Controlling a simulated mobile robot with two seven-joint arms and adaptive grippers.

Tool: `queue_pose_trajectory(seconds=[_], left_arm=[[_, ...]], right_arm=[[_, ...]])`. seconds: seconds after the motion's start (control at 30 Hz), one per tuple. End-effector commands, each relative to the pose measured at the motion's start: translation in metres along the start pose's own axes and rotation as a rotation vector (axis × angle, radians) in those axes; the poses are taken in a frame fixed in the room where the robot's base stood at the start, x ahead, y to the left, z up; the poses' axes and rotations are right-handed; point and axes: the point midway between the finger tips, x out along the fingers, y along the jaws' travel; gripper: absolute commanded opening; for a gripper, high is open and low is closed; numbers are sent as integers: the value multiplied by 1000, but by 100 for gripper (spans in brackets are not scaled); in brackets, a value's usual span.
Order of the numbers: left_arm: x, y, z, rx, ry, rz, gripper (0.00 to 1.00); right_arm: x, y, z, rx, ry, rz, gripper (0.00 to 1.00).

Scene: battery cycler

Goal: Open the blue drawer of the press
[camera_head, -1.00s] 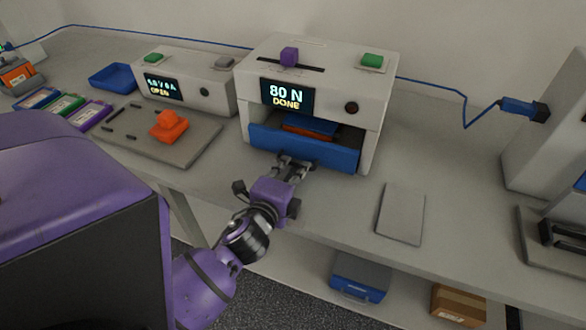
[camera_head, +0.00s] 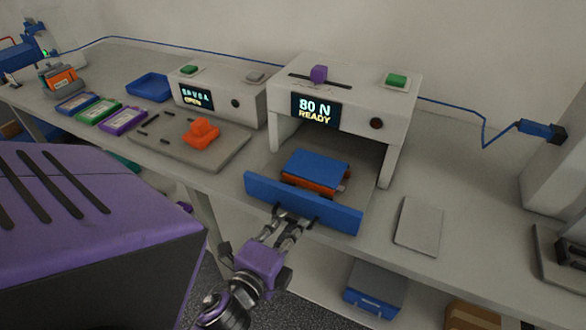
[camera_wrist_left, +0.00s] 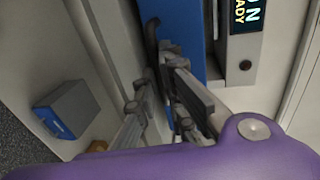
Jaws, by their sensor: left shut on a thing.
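The press (camera_head: 345,95) is a light grey box on legs, and its display reads 80 N READY. Its blue drawer (camera_head: 300,203) is pulled out toward me, past the press's front. An orange and blue block (camera_head: 315,172) lies in the drawer. My left gripper (camera_head: 293,222) is shut on the drawer's front, at its handle, which the fingers mostly hide. In the left wrist view the fingers (camera_wrist_left: 170,95) meet a dark handle beside the blue drawer front (camera_wrist_left: 180,40). My right gripper is not in view.
A grey plate with an orange piece (camera_head: 201,133) lies left of the press, before a second device (camera_head: 218,98). A flat grey pad (camera_head: 419,224) lies to the right. A blue box (camera_head: 374,288) stands below the bench.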

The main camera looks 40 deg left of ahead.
Motion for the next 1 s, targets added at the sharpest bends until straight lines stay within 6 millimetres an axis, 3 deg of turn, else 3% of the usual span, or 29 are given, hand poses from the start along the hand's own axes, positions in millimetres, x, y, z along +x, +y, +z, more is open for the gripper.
queue_pose_trajectory(seconds=[0.5,0.53,0.6,0.87,1.0], left_arm=[[-4,-1,0,1,0,-4,0],[-4,-1,0,1,0,-4,11],[-4,-1,0,1,0,-4,17],[-4,0,0,0,0,-3,17],[-14,0,0,-1,-1,-1,17]], right_arm=[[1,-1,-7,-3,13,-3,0],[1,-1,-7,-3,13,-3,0],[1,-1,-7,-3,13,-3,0],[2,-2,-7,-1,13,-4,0],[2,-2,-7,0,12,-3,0]])
